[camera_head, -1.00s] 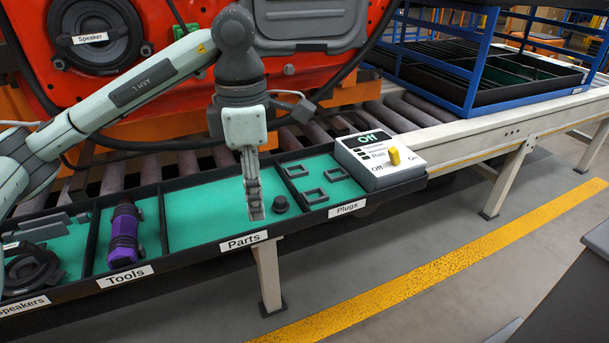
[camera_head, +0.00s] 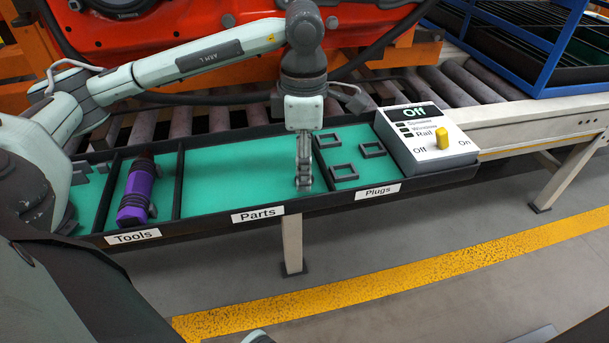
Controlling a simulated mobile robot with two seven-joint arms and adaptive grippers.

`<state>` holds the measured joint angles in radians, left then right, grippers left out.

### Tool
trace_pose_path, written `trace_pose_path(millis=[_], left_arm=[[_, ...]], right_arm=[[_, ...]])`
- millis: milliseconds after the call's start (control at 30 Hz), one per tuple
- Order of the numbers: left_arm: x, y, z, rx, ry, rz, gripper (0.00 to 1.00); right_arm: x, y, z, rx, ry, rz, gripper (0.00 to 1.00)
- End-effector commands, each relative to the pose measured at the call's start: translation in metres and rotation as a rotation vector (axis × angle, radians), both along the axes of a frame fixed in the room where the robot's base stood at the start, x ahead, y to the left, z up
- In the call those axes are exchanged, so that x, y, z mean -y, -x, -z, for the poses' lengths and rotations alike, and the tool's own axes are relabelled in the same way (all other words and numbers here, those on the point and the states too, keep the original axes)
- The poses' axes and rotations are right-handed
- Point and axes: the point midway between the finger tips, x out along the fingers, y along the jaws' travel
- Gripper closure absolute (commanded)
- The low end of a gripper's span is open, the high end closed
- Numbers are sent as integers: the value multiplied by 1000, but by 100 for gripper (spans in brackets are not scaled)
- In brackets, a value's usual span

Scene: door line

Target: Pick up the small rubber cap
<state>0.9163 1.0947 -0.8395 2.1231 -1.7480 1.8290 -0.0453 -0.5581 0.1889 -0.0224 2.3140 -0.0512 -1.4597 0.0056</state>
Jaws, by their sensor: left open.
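The small dark rubber cap is not clearly visible now. A second ago it stood in the Parts compartment beside the divider to Plugs, and my left gripper now covers about that spot. My left gripper (camera_head: 304,184) points straight down at the right end of the Parts compartment (camera_head: 235,180), close to its floor. It is open, seen edge-on. I cannot tell whether the cap is between its fingers or behind them.
The Plugs compartment, on the right, holds square grey frames (camera_head: 345,172). A purple tool (camera_head: 137,192) lies in the Tools compartment. A white control box (camera_head: 428,140) with a yellow knob stands at the tray's right end. Rollers run behind the tray.

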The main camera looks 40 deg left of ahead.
Motion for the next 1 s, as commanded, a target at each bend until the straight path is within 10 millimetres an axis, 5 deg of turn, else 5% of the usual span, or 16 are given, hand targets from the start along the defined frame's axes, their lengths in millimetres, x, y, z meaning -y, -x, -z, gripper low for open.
trace_pose_path(millis=[233, 533, 1000], left_arm=[[0, 0, 3, 1, 0, 0, 54], [0, 0, 2, 1, 0, 0, 90], [0, -1, -6, 2, 1, 0, 91]], right_arm=[[1, 0, 1, -3, 1, 2, 60], [1, 0, 2, -6, 1, 2, 60], [1, 0, 2, -4, 2, 2, 60]])
